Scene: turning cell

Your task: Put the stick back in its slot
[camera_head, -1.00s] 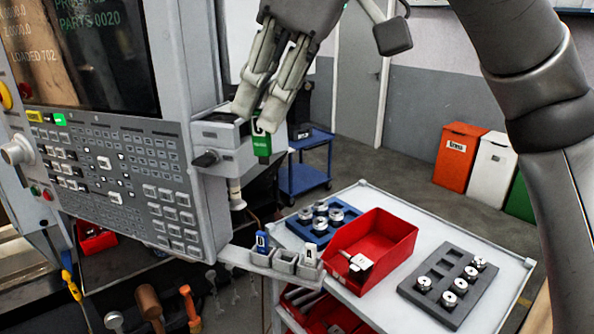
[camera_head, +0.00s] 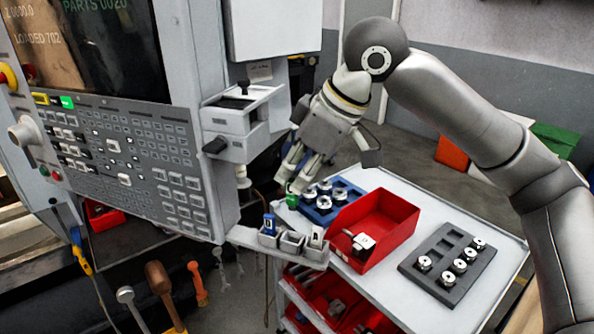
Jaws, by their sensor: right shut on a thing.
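My right gripper (camera_head: 291,184) is shut on a small green stick (camera_head: 291,201), whose lower end shows below the fingertips. The rest of the stick is hidden between the fingers. It is above and behind a grey holder (camera_head: 291,249) with three slots, fixed at the panel's lower right corner. A blue stick (camera_head: 269,224) stands in the holder's left slot and a pale stick (camera_head: 317,236) in its right slot. The middle slot looks empty. My left gripper is out of view.
A red bin (camera_head: 382,241) with a metal part stands on the white cart (camera_head: 420,306). A blue tray (camera_head: 351,189) and a dark tray (camera_head: 410,266) hold round metal parts. The control panel (camera_head: 130,180) bounds the left; a shelf box (camera_head: 240,148) juts from it.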

